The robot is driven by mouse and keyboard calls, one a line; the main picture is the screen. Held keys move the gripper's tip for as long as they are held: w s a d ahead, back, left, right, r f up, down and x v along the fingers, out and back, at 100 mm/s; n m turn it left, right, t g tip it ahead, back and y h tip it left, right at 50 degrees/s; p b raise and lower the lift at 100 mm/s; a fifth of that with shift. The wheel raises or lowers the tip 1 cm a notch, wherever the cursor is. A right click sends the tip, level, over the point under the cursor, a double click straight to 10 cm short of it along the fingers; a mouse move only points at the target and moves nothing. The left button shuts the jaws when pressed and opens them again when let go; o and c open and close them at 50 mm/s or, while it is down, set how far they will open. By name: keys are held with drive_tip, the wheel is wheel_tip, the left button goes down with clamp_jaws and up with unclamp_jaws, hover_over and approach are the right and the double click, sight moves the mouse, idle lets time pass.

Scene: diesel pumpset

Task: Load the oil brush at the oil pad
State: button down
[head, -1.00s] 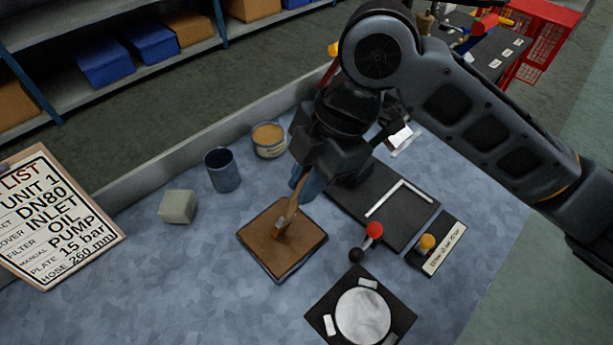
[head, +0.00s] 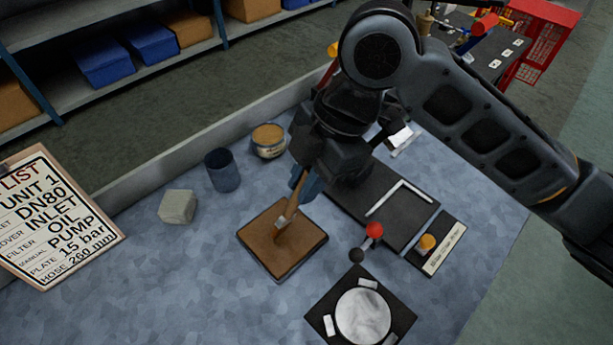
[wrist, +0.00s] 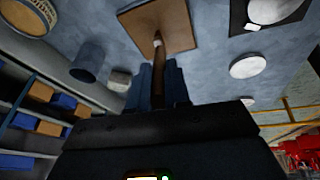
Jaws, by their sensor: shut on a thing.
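The oil brush (head: 290,208) has a wooden handle, a light metal band and brown bristles. My gripper (head: 305,185) is shut on its handle, above the far edge of the oil pad. The oil pad (head: 262,248) is a brown square in a dark tray on the blue bench. The brush slants down over the pad, and its bristle end appears to touch the brown surface. In the wrist view the brush (wrist: 158,50) reaches from between the fingers (wrist: 158,85) to the pad (wrist: 180,25). The upper handle is hidden by my gripper.
A blue cup (head: 222,170), a tin (head: 268,140) and a grey block (head: 178,206) stand left of my gripper. A black plate (head: 390,235), a red-knobbed lever (head: 373,231) and a round disc fixture (head: 362,316) lie to the right.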

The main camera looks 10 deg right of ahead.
drive_tip(key=shift+r+p, duration=2.55)
drive_tip(key=shift+r, duration=0.95)
drive_tip(key=shift+s+f, duration=0.1)
